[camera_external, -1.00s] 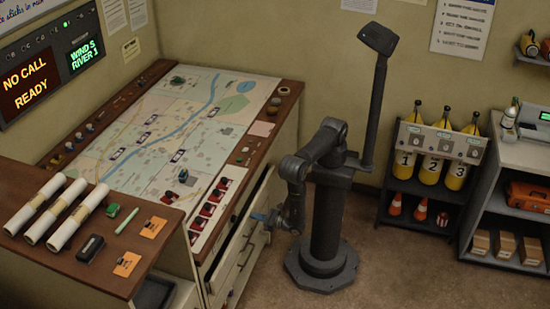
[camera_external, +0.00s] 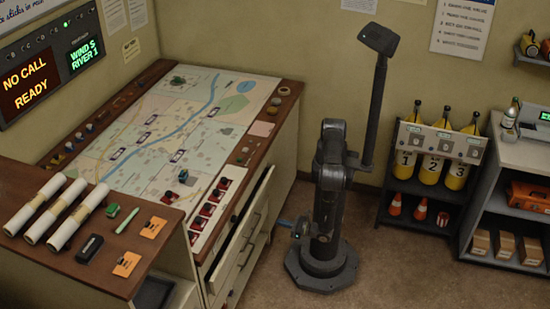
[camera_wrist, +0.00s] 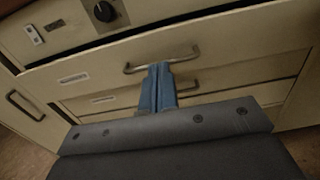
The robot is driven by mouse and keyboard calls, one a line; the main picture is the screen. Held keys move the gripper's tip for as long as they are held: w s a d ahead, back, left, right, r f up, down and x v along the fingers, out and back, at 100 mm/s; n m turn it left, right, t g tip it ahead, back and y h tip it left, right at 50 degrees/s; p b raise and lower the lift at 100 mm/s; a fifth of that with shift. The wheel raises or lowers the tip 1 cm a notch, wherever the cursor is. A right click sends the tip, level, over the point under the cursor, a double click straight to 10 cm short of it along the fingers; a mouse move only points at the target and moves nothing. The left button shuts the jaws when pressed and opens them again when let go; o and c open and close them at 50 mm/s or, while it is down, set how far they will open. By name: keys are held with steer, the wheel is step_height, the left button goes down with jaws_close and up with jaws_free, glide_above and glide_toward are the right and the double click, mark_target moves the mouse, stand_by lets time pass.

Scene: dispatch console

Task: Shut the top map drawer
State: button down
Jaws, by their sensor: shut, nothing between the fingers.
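The top map drawer (camera_external: 257,206) is a cream drawer in the side of the map console. It stands partly open, with a dark gap above its front. In the wrist view the drawer front (camera_wrist: 232,52) spans the picture, with a metal bar handle (camera_wrist: 128,69) and a small label. My gripper (camera_external: 284,221) has blue fingers and is shut and empty, out in front of the drawers. In the wrist view the shut fingers (camera_wrist: 160,68) overlap the handle's middle. I cannot tell the exact distance between them from this view.
More closed drawers (camera_wrist: 220,92) with bar handles sit below. A panel with a black knob (camera_wrist: 104,11) is above the gap. The map table (camera_external: 160,130) carries small markers. Floor (camera_external: 390,270) is clear to my right, before the shelf with yellow cylinders (camera_external: 432,165).

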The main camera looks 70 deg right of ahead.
steer(key=shift+s+d, duration=0.1)
steer(key=n+g+h, duration=0.5)
steer(key=n+h, duration=0.4)
steer(key=h, duration=0.4)
glide_toward(268, 180)
steer(key=x, duration=0.5)
steer(key=shift+w+r, duration=0.25)
